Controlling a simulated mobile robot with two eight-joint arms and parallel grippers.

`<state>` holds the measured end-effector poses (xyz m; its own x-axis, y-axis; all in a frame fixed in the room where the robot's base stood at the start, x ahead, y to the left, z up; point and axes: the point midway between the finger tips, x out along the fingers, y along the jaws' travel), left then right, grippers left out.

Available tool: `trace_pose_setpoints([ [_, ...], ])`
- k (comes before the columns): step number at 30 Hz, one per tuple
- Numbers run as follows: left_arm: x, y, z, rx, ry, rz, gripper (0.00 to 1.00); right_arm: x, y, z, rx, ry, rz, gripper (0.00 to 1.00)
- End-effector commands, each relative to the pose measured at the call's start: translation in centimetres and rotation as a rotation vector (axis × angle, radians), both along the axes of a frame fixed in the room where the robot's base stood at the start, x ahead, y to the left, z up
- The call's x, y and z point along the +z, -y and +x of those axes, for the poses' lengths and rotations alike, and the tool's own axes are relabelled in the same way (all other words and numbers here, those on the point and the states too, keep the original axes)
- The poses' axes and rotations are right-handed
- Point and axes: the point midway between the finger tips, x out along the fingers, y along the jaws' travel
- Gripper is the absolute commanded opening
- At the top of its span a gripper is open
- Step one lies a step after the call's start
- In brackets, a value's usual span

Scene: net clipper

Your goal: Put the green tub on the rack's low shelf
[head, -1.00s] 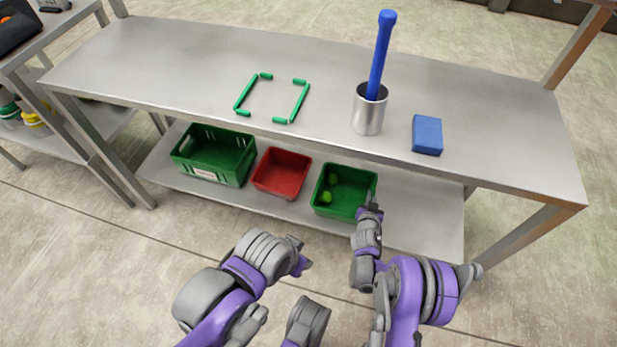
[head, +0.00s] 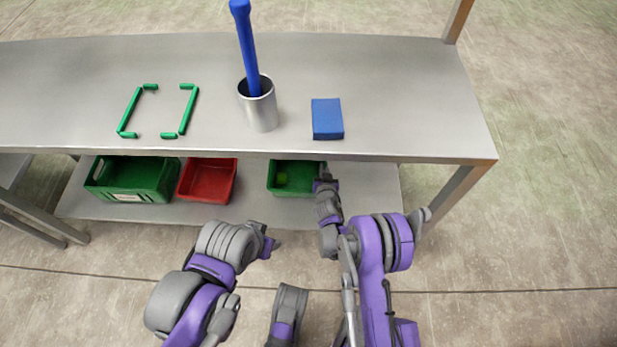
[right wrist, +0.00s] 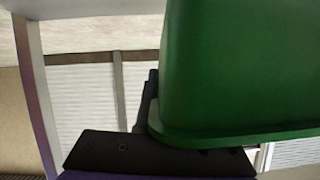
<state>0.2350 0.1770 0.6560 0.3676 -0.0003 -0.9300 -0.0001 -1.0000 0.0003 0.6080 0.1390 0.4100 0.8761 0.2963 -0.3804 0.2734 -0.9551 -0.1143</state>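The small green tub (head: 287,192), with a green ball (head: 282,179) inside, is at the right part of the bench's low shelf level. The worktop's front edge hides some of its back, and I cannot tell if it touches the shelf. My right gripper (head: 325,180) is at the tub's right side. In the right wrist view the tub (right wrist: 235,70) fills the upper right, and its rim lies at the dark fingers (right wrist: 148,135), which look shut on it. My left gripper (head: 270,245) is in front of the bench, away from the tub; its fingers are unclear. No separate rack is clearly identifiable.
A red bin (head: 207,180) and a larger green crate (head: 132,179) stand on the low shelf (head: 370,190) to the left. The worktop (head: 400,90) overhangs them, holding a metal cup (head: 260,112) with a blue stick, a blue block (head: 327,119) and green bars (head: 187,108). Floor at right is clear.

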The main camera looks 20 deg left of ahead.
Motion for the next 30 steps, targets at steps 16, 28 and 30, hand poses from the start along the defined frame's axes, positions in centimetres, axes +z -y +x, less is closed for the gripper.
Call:
trace_pose_setpoints([
  [16,-1.8,0.0,0.4,0.0,0.0,0.0,0.5,-7.4,0.1,0.1,-0.001,0.0,0.002,0.0],
  [28,-1.9,0.0,0.4,0.0,0.001,0.0,0.5,-8.3,0.0,0.0,0.0,0.0,0.001,0.0],
  [30,-1.9,0.0,0.4,0.0,0.001,0.0,0.5,-8.3,0.1,0.0,-0.001,0.0,0.0,0.17],
])
